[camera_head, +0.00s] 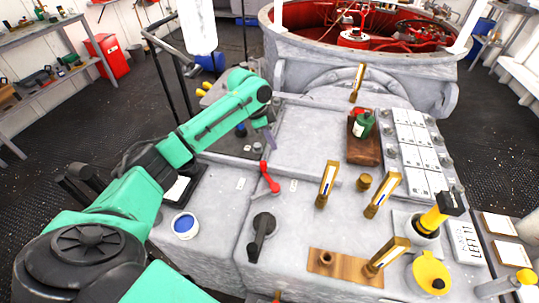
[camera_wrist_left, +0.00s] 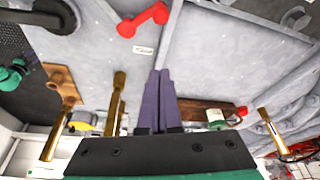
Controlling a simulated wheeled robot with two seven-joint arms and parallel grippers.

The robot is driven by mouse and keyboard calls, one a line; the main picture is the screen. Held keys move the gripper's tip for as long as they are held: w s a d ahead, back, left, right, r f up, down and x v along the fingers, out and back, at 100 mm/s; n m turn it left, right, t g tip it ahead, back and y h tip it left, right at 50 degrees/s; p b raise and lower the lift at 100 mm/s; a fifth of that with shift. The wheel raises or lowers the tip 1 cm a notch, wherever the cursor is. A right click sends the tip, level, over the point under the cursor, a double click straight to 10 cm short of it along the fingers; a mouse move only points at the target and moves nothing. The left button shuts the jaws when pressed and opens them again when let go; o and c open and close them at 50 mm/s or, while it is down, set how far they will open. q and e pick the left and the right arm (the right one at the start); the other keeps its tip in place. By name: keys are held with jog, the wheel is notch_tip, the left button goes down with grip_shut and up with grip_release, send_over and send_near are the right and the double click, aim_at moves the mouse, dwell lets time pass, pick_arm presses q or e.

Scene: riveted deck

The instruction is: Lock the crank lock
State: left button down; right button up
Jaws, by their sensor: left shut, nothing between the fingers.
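A red crank handle (camera_head: 269,178) stands on the grey console, with small white labels beside it. It also shows at the top of the left wrist view (camera_wrist_left: 143,20). A black crank handle (camera_head: 262,235) sits on a round base nearer the front edge. The frames do not name which one is the crank lock. My left gripper (camera_head: 270,143) is above the console, behind the red handle and apart from it. Its purple fingers (camera_wrist_left: 163,95) are together and empty. My right gripper is in neither view.
Upright brass pieces (camera_head: 327,184) stand right of the red handle. A brown block with a green bottle (camera_head: 363,127) lies farther back. A yellow-topped black piece (camera_head: 436,215) and a yellow round part (camera_head: 428,275) are at the right. A blue-topped dish (camera_head: 185,225) is at the left.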

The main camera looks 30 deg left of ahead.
pick_arm(q)
jog(key=x, duration=1)
jog(key=shift+w+a+f+p, duration=0.1)
jog(key=shift+f+p, duration=0.15)
jog(key=shift+p, duration=0.1)
jog(key=a, duration=0.1)
jog(key=s+a+p, duration=0.2)
jog(key=shift+a+r, duration=0.15)
jog(key=shift+a, duration=0.1)
jog(key=shift+s+a, duration=0.1)
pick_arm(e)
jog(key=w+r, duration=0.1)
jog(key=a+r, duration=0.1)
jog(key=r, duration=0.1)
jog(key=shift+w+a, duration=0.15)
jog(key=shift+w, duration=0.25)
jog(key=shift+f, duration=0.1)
